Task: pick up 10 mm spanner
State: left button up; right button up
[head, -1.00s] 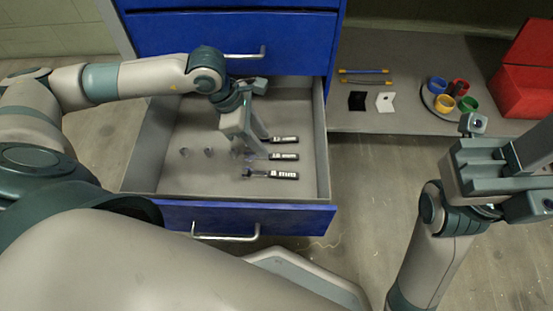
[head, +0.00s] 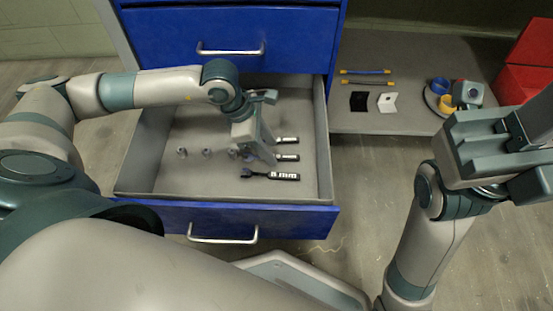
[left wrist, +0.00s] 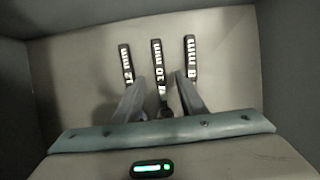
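The 10 mm spanner (head: 287,157) lies in the open drawer (head: 322,165), between the 12 mm spanner (head: 287,140) and the 8 mm spanner (head: 270,175). All three have dark handles with white lettering. In the left wrist view the 10 mm spanner (left wrist: 158,62) is in the middle, its head end between my fingers. My left gripper (left wrist: 160,82) is open, one finger on each side of it. In the head view my left gripper (head: 268,158) hides the spanner's head end. Contact cannot be told. My right gripper (head: 515,140) is outside the drawer; its opening is unclear.
Several small grey round pieces (head: 207,153) stand in the drawer, left of the spanners. The drawer walls surround my left gripper.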

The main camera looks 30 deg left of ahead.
pick_arm(q)
jog(key=shift+b+x, duration=0.3)
jog(key=shift+x, duration=0.8)
grip_shut()
